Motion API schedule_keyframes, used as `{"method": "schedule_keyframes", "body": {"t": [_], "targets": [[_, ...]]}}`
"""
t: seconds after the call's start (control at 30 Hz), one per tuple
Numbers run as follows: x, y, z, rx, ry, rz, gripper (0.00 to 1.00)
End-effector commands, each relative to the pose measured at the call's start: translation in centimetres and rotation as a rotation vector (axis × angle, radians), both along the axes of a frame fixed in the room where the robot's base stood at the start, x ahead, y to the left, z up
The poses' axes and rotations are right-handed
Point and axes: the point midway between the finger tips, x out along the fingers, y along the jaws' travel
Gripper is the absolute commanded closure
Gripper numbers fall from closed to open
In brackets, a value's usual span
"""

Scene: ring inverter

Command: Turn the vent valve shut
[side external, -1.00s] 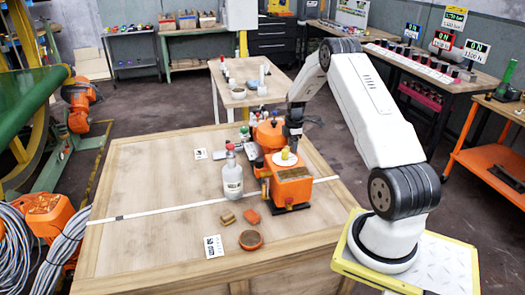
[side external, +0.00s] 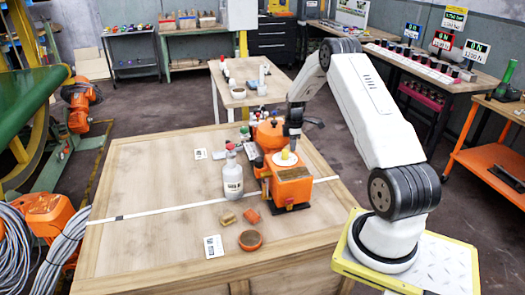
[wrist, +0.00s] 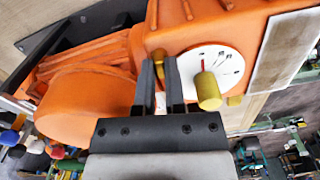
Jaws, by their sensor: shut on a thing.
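The orange machine (side external: 292,187) stands on the wooden workbench. A white dial with a red line and black marks (wrist: 217,60) is on its top. A yellow knob (wrist: 208,90) stands up from the dial, to the right of my fingers and outside them; it also shows in the side view (side external: 287,156). My gripper (wrist: 161,64) is over the machine beside the dial, shut on a small brass-coloured part (wrist: 159,57), which looks like the vent valve. The fingers hide most of this part, so its turn angle cannot be told. In the side view my gripper (side external: 292,143) hides the contact.
A round orange-rimmed dish (side external: 250,240), a brass block (side external: 228,218) and an orange block (side external: 252,216) lie in front. The bench's left side is mostly clear.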

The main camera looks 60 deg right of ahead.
Motion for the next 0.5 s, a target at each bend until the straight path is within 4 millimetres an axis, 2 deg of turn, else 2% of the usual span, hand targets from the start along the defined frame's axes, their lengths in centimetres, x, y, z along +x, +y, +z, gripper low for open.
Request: {"method": "schedule_keyframes", "body": {"t": [0.5], "targets": [[-0.02, -0.03, 0.06, 0.000, 0.000, -0.446, 1.00]]}}
